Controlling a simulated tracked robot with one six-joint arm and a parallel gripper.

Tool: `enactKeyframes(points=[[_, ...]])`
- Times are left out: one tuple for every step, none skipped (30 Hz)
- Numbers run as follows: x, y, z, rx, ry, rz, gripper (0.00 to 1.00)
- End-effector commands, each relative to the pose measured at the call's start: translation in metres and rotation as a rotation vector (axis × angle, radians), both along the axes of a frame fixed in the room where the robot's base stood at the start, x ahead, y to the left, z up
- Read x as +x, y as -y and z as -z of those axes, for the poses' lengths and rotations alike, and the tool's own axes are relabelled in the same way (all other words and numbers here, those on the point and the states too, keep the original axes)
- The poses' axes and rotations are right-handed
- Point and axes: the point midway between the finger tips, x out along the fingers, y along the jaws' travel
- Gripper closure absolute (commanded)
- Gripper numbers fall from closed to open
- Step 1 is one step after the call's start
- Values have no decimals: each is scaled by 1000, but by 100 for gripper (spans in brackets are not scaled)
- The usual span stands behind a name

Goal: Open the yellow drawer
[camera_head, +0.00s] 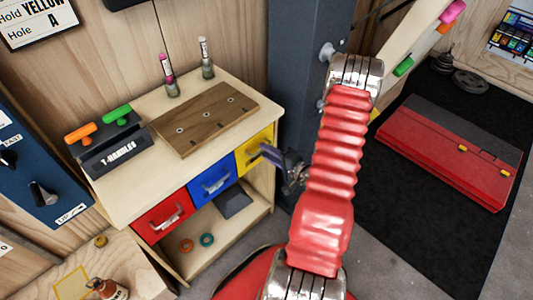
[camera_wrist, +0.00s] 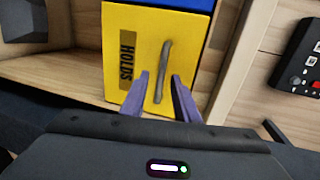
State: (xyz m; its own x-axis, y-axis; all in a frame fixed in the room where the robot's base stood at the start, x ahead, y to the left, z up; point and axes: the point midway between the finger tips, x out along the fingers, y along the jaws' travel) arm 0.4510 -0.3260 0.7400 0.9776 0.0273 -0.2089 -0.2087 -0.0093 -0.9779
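The yellow drawer (camera_head: 258,144) is the rightmost of three drawers under the wooden tabletop and looks closed. In the wrist view the yellow drawer (camera_wrist: 124,83) carries a "HOLDS" label and a grey bar handle (camera_wrist: 163,70). My gripper (camera_head: 266,152) is in front of this drawer in the head view and covers its handle. In the wrist view my gripper (camera_wrist: 160,77) is open, with one purple finger on each side of the lower part of the handle. I cannot tell whether a finger touches it.
A blue drawer (camera_head: 206,188) and a red drawer (camera_head: 157,219) are to the left. A board (camera_head: 206,118), two bottles and a T-handles holder (camera_head: 112,157) are on the tabletop. A dark post (camera_head: 300,110) stands close right. A red case (camera_head: 440,153) lies on the black mat.

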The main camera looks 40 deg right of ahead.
Motion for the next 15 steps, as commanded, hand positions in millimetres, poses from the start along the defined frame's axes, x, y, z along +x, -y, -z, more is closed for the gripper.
enactKeyframes(points=[[0, 0, 0, 0, 0, 0, 72], [0, 0, 0, 0, 0, 0, 72], [0, 0, 0, 0, 0, 0, 72], [0, 0, 0, 0, 0, 0, 72], [0, 0, 0, 0, 0, 0, 74], [0, 0, 0, 0, 0, 0, 77], [0, 0, 0, 0, 0, 0, 79], [0, 0, 0, 0, 0, 0, 81], [0, 0, 0, 0, 0, 0, 84], [-1, 0, 0, 0, 0, 0, 86], [-1, 0, 0, 1, 0, 0, 88], [-1, 0, 0, 1, 0, 0, 91], [0, 0, 0, 1, 0, 0, 93], [-1, 0, 0, 1, 0, 0, 95], [-1, 0, 0, 1, 0, 0, 98]])
